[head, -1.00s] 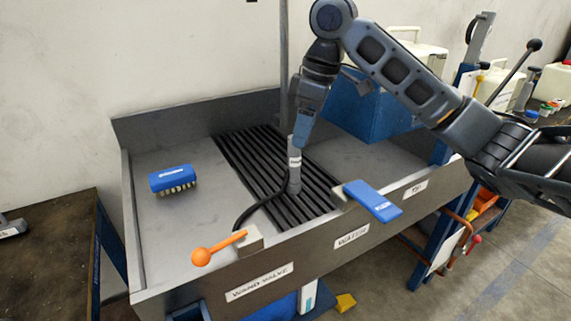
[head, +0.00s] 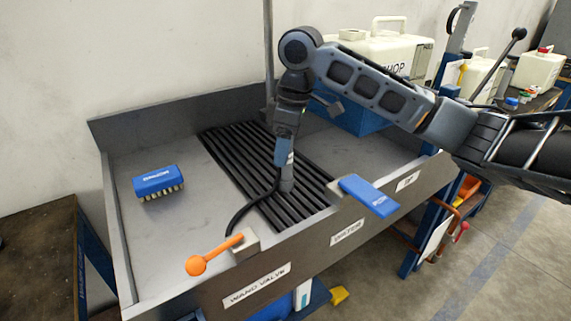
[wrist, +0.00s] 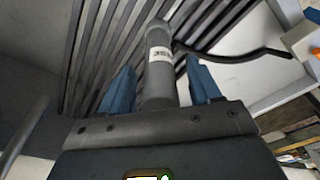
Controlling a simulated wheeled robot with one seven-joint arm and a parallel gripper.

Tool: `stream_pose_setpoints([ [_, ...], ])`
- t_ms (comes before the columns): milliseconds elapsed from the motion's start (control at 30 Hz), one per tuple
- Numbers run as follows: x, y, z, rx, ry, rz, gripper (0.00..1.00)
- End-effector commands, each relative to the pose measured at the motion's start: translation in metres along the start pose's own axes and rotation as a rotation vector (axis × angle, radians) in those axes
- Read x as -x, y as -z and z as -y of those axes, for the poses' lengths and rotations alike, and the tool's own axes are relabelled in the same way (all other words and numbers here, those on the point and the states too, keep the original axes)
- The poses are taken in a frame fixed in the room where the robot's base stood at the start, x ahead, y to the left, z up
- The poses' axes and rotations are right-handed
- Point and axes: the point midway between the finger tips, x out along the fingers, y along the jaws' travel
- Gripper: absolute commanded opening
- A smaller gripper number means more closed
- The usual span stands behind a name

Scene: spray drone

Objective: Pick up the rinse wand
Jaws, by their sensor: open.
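The rinse wand (wrist: 158,60) is a grey cylinder with a white label, standing over the slatted grate of the sink. In the head view only its lower end (head: 287,184) shows below my gripper (head: 286,162). In the wrist view my gripper (wrist: 158,76) is open, with one blue finger on each side of the wand and visible gaps between. A black hose (head: 243,205) runs from the wand's foot toward the front rim. The wand's upper part is hidden in the head view.
The grey sink (head: 165,225) holds a blue brush (head: 158,181) at left and a blue box (head: 350,112) behind. An orange-knobbed valve lever (head: 210,256) and a blue paddle (head: 368,195) sit on the front rim. A pole (head: 269,55) rises at the back.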

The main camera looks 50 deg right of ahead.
Motion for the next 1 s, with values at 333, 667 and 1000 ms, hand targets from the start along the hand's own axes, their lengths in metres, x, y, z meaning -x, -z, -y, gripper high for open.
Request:
stream_pose_setpoints([
  [333,-0.0045,-0.0001,0.0001,0.000,0.000,0.001,0.58],
  [667,-0.0042,0.0000,0.0001,0.000,0.000,0.000,0.26],
  [1000,-0.0038,0.0001,0.0001,0.001,-0.001,0.000,0.00],
])
